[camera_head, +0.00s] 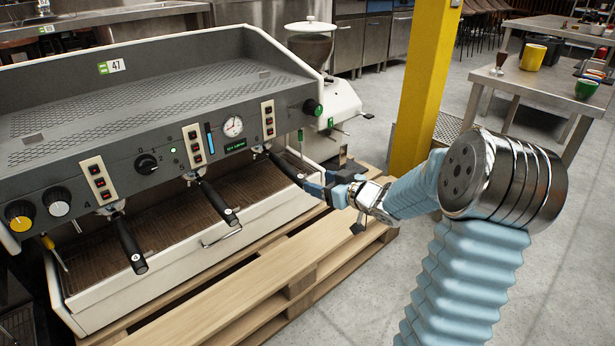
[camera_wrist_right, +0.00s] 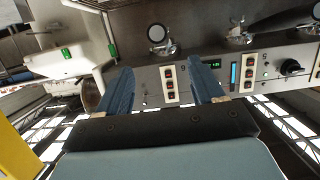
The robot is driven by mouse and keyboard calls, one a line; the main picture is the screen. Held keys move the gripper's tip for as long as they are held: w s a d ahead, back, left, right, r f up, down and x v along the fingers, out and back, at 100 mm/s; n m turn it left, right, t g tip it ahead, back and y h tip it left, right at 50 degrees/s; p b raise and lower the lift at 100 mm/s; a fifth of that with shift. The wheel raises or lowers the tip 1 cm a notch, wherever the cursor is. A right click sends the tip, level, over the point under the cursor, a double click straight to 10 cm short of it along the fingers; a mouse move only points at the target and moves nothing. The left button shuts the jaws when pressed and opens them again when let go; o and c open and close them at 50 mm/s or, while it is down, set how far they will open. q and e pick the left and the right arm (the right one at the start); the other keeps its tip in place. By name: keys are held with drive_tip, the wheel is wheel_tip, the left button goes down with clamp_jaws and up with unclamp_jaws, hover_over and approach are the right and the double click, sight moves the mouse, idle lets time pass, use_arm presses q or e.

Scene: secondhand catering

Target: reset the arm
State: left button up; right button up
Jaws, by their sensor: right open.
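My right arm comes in from the lower right of the head view, with a pale blue sleeve and a metal joint. Its right gripper (camera_head: 318,184) is in front of the coffee machine's right end, close to the rightmost black portafilter handle (camera_head: 284,164); I cannot tell if they touch. In the right wrist view the two blue fingers of the gripper (camera_wrist_right: 160,68) stand apart, with nothing held between them. The machine's front panel with a switch plate (camera_wrist_right: 170,84) shows beyond them, upside down. My left gripper is out of view.
The grey coffee machine (camera_head: 130,95) stands on a wooden pallet (camera_head: 235,290). A grinder (camera_head: 340,105) and a yellow pillar (camera_head: 424,80) are behind the gripper. A metal table (camera_head: 530,85) with a yellow pot (camera_head: 533,56) is at the right. Open floor lies between.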

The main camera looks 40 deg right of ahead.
drive_tip(key=shift+v, duration=1.75)
